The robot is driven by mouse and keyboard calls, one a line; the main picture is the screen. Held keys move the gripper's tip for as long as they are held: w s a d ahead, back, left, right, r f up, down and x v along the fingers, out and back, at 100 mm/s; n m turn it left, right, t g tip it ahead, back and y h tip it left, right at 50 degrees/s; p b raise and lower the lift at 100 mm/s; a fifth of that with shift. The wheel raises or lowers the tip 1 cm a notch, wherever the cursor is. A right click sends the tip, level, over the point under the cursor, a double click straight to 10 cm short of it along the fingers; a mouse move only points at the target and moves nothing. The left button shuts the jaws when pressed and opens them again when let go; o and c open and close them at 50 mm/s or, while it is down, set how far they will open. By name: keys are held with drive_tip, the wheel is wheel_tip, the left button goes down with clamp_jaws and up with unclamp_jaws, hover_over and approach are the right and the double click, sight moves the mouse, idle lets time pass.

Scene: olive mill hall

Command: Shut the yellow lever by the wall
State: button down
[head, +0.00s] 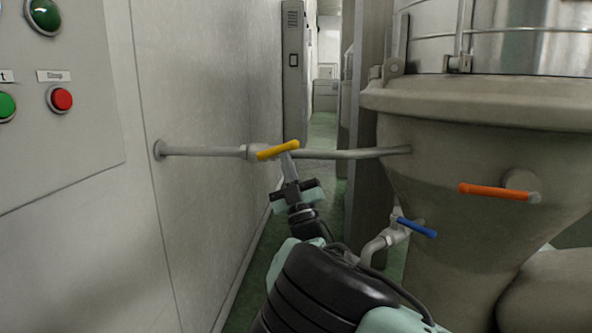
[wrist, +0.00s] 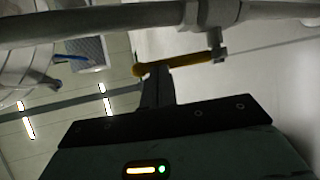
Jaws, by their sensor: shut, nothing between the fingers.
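The yellow lever (head: 277,150) sits on a valve in the grey pipe that runs from the wall to the vessel. In the head view it lies nearly along the pipe, its right end tilted slightly up. My gripper (head: 288,160) is shut and empty, its fingertips at the lever's right end from below. In the wrist view the shut fingers (wrist: 157,74) reach up to the free end of the yellow lever (wrist: 185,64). They look to be touching or very close; I cannot tell which. The valve body (wrist: 218,12) is at the lever's other end.
A blue lever (head: 416,228) is on a lower valve and an orange lever (head: 497,192) is on the vessel (head: 480,150), both to the right of my gripper. The wall panel at left carries a red button (head: 61,99) and green ones. A narrow aisle lies behind the pipe.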

drive_tip(key=a+r+n+g+p, duration=0.2)
drive_tip(key=r+n+g+p, duration=0.2)
drive_tip(key=n+g+p, duration=0.3)
drive_tip(key=a+r+n+g+y+p, duration=0.1)
drive_tip(key=a+r+n+g+p, duration=0.2)
drive_tip(key=n+g+p, duration=0.4)
drive_tip(key=shift+r+n+g+p, duration=0.4)
drive_tip(key=shift+r+n, duration=0.1)
drive_tip(key=shift+r, duration=0.15)
drive_tip(key=shift+a, duration=0.1)
